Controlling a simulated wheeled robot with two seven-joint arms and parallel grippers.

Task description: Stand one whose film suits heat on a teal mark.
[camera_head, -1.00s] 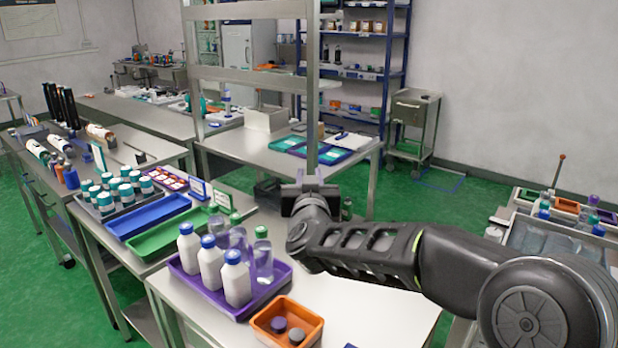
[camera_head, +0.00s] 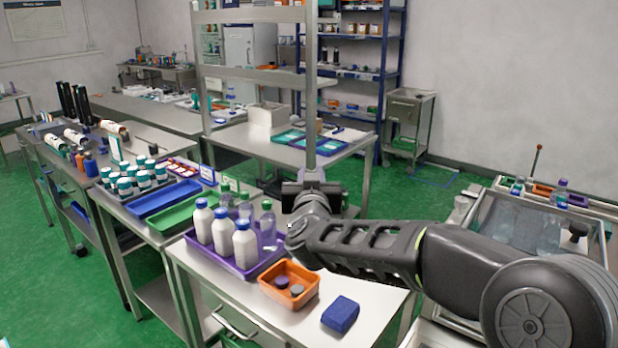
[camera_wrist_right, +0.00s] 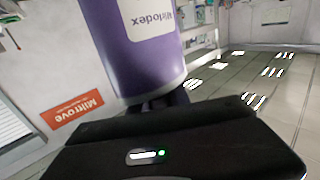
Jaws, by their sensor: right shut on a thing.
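My right gripper (camera_head: 311,183) is in the middle of the head view, at the end of the dark arm coming in from the right. In the right wrist view it is shut on a purple container (camera_wrist_right: 135,60) with a white label reading "Mirlodex". The container's top is cut off, and I cannot make it out in the head view. White bottles with blue caps (camera_head: 245,243) and clear bottles with green caps (camera_head: 268,222) stand in a purple tray (camera_head: 238,270) left of the gripper. I cannot make out a teal mark. My left gripper is not in view.
An orange bin (camera_head: 290,290) with small caps and a blue block (camera_head: 340,314) are on the near table. Blue (camera_head: 166,197) and green (camera_head: 190,210) trays lie to its left. A metal post (camera_head: 311,90) rises behind the gripper. A cart with bottles (camera_head: 550,232) is at right.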

